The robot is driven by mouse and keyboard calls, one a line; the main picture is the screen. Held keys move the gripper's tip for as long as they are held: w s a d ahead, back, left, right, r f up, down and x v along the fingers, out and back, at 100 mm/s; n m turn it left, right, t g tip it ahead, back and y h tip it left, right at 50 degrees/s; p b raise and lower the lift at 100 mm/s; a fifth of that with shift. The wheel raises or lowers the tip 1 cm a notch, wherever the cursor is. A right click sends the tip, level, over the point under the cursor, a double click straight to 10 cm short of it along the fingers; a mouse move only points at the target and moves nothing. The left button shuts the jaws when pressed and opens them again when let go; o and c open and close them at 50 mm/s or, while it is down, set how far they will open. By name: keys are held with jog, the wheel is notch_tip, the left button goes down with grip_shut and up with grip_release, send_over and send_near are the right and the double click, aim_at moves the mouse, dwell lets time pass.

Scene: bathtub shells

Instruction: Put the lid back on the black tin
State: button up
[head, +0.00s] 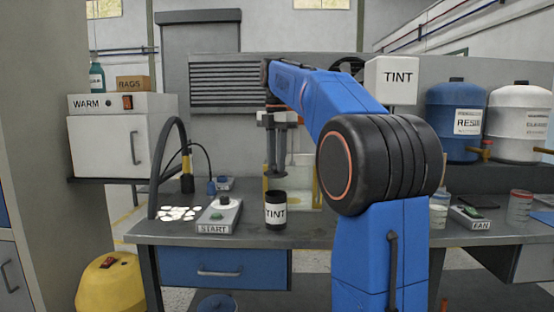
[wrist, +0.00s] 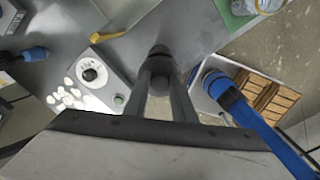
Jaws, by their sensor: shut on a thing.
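The black tin (head: 275,210) stands upright on the bench, with a white label reading TINT. My gripper (head: 275,170) points down above the tin, with a small gap between the fingertips and the tin's top. In the wrist view, my gripper's two fingers (wrist: 160,68) come close together. They are shut on a small dark thing, the lid (wrist: 160,50), mostly hidden by the fingers. I cannot clearly make out the lid's shape or its tilt.
The START box (head: 218,216), with a knob and green button, is left of the tin. White pieces (head: 179,213) and a black hose (head: 160,165) are further left. A clear yellowish tank (head: 304,188) stands behind the tin. The bench front (head: 310,231) beside the tin is clear.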

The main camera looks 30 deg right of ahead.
aim_at(277, 175)
jog(key=shift+f, duration=2.45)
jog(key=shift+f, duration=0.15)
dwell(0.4)
jog(key=o, duration=1.6)
jog(key=shift+r, duration=3.5)
